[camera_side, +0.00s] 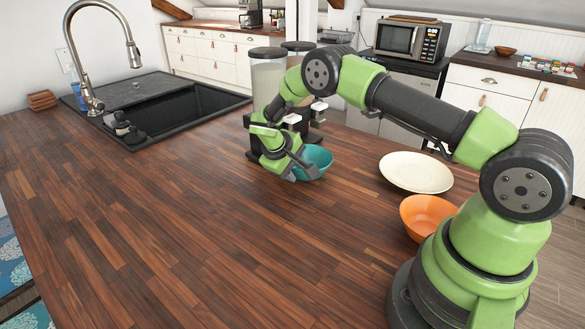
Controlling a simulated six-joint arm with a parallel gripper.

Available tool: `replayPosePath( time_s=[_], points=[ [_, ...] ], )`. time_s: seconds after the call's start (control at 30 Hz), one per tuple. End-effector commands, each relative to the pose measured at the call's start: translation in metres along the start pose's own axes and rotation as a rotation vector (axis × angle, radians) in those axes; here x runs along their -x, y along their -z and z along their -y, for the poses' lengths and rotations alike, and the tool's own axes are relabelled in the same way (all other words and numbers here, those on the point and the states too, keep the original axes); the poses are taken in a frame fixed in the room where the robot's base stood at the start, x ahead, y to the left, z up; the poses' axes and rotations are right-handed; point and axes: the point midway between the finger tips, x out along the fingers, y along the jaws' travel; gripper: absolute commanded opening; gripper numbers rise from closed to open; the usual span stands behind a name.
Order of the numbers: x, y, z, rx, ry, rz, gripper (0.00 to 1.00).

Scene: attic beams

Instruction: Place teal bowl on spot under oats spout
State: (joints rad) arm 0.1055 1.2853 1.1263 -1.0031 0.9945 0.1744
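A teal bowl (318,160) is at my gripper (302,172), low over the wooden counter near the dispenser. The gripper's fingers are at the bowl's left, near side and cover part of it. I cannot tell whether they are shut on its rim, or whether the bowl touches the counter. A cereal dispenser with two clear canisters stands just behind; the left canister (267,75) holds pale contents and the right canister (297,50) is partly hidden by my arm. The spot under the spout is hidden by my gripper and arm.
A cream plate (416,172) and an orange bowl (420,212) sit on the counter (150,220) to the right, near my base. A black sink (185,108) with a tall faucet (95,100) is at the back left. The counter's left and front middle are clear.

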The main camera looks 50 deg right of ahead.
Motion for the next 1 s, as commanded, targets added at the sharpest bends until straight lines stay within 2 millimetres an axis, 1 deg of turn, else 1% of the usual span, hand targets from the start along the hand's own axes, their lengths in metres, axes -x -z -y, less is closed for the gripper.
replayPosePath(
  time_s=[0.17, 0.27, 0.6, 0.7, 0.8, 1.0],
  points=[
    [0.004, 0.0, -0.001, -0.001, 0.0, -0.002, 0.32],
    [0.016, 0.001, -0.001, -0.002, 0.0, -0.003, 0.32],
    [0.089, 0.001, -0.001, -0.001, -0.001, -0.005, 0.32],
    [0.105, 0.001, -0.001, -0.001, -0.001, -0.004, 0.32],
    [0.116, 0.001, -0.001, -0.002, -0.002, -0.002, 0.32],
    [0.124, 0.0, -0.002, -0.002, 0.002, -0.002, 0.32]
  ],
)
